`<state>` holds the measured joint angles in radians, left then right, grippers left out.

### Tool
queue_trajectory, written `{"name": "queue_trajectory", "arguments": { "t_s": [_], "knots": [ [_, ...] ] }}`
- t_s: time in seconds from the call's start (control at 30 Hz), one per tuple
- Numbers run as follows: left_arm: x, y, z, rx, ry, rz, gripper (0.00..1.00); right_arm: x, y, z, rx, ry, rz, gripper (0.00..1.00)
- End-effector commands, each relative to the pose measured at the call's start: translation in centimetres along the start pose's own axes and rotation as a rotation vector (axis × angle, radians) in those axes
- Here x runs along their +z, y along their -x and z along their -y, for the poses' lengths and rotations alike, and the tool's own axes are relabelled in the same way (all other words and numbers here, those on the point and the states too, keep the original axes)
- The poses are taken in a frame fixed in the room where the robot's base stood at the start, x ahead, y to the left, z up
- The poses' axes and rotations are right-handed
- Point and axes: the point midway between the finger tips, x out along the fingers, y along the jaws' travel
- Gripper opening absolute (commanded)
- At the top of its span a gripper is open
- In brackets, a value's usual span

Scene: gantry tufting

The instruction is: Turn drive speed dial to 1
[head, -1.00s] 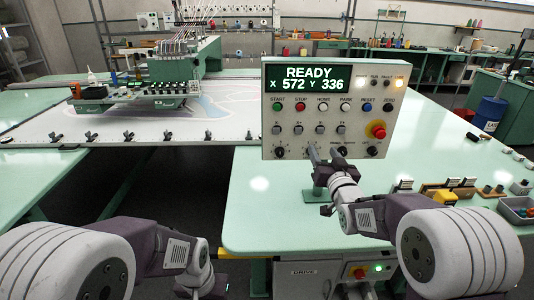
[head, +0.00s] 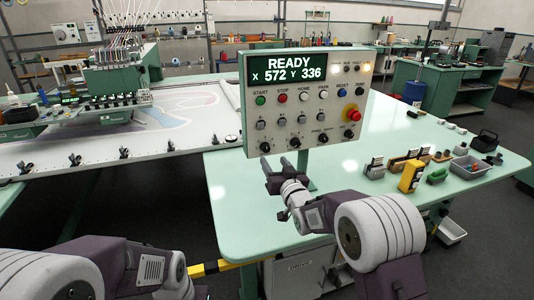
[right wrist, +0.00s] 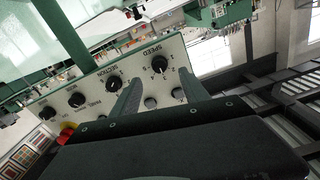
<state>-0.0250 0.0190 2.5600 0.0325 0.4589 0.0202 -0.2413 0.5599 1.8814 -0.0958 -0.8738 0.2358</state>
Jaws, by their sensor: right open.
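The control panel (head: 243,110) stands on a post at the front of the green table, its screen reading READY X 572 Y 336. The drive speed dial (head: 265,147) is the black knob at the lower left of the panel. In the right wrist view this dial (right wrist: 151,74), under the word SPEED and with small numerals around it, shows upside down between the two fingers; its setting is too small to read surely. My right gripper (head: 277,164) is open and empty, just below and in front of the dial, apart from it. My left arm shows at lower left, its gripper out of view.
More knobs run along the panel's bottom row, with a red emergency button (head: 353,115) at its right. A yellow block (head: 410,176) and a grey bin (head: 468,168) lie on the table at right. The tufting frame (head: 60,152) stretches away at left.

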Motion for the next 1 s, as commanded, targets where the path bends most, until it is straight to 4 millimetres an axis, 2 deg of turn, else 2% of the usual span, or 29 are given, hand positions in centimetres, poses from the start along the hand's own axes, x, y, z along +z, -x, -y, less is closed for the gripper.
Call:
{"name": "queue_trajectory", "arguments": {
  "t_s": [0.2,0.33,0.5,0.77,0.97,1.0],
  "knots": [
    [-0.1,0.9,0.0,0.000,0.000,0.000,0.36,-0.1,-4.5,0.0,0.000,0.000,0.000,0.53],
    [-0.1,1.2,0.0,0.000,0.000,0.000,0.36,-0.1,-6.5,0.0,0.000,0.000,0.000,0.53],
    [-0.1,1.4,0.0,0.000,0.000,0.000,0.36,0.0,-7.7,0.0,0.000,-0.001,0.000,0.53],
    [-0.1,1.3,0.0,0.000,0.000,0.000,0.36,0.0,-7.8,0.0,0.001,-0.001,0.001,0.53],
    [-0.1,1.3,0.0,0.000,0.000,0.000,0.36,0.0,-7.8,0.0,0.001,0.000,0.001,0.00],
    [-0.1,1.3,0.0,0.000,0.000,0.000,0.36,0.0,-7.8,0.0,0.001,0.000,0.001,0.00]
  ]
}}
